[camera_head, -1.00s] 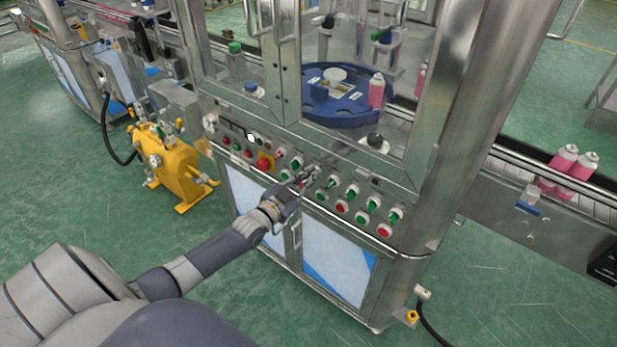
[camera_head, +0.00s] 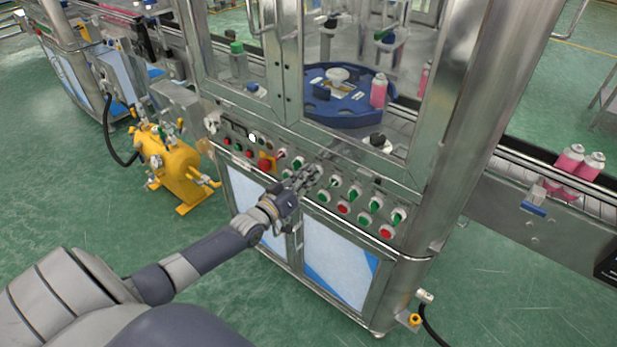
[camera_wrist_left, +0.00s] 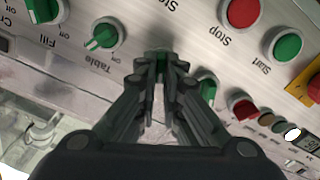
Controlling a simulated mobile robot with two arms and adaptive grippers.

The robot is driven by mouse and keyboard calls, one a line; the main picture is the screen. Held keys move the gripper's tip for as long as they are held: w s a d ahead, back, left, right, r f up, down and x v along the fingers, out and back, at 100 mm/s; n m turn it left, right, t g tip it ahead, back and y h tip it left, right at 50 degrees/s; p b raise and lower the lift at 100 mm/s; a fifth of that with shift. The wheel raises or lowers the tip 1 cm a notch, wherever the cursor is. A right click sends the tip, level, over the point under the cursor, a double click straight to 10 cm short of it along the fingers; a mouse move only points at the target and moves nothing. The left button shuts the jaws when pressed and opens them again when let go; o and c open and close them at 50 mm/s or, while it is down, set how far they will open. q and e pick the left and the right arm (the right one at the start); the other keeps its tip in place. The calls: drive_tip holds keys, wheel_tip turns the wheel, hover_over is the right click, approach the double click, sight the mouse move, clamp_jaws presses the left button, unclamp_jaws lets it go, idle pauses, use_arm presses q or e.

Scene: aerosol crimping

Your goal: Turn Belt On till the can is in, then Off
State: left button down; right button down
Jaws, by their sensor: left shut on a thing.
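My left gripper (camera_head: 314,173) reaches the control panel (camera_head: 246,128) on the machine's front. In the left wrist view its fingers (camera_wrist_left: 160,62) are shut on a small green knob (camera_wrist_left: 157,56), mostly hidden between the fingertips; its label is covered. Beside it is a green knob labelled Table (camera_wrist_left: 103,36), and farther left one labelled Fill (camera_wrist_left: 43,10). A pink can (camera_head: 378,92) stands at the blue turntable (camera_head: 325,113) behind the glass. Two pink cans (camera_head: 569,160) (camera_head: 591,168) stand together on the conveyor (camera_head: 510,166) at right. My right gripper is out of view.
A red Stop button (camera_wrist_left: 240,12) and a green Start button (camera_wrist_left: 288,46) are near the fingers in the wrist view. More knobs and red buttons line the panel. A yellow tank (camera_head: 178,168) stands on the floor at left.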

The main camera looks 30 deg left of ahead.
use_arm(q)
drive_tip(key=shift+n, duration=0.6)
drive_tip(key=c, duration=1.7)
unclamp_jaws()
drive_tip(key=shift+a, duration=0.1)
drive_tip(key=shift+s, duration=0.1)
drive_tip(key=s, duration=0.8)
drive_tip(key=s+a, duration=0.1)
drive_tip(key=s, duration=0.2)
drive_tip(key=shift+s, duration=0.4)
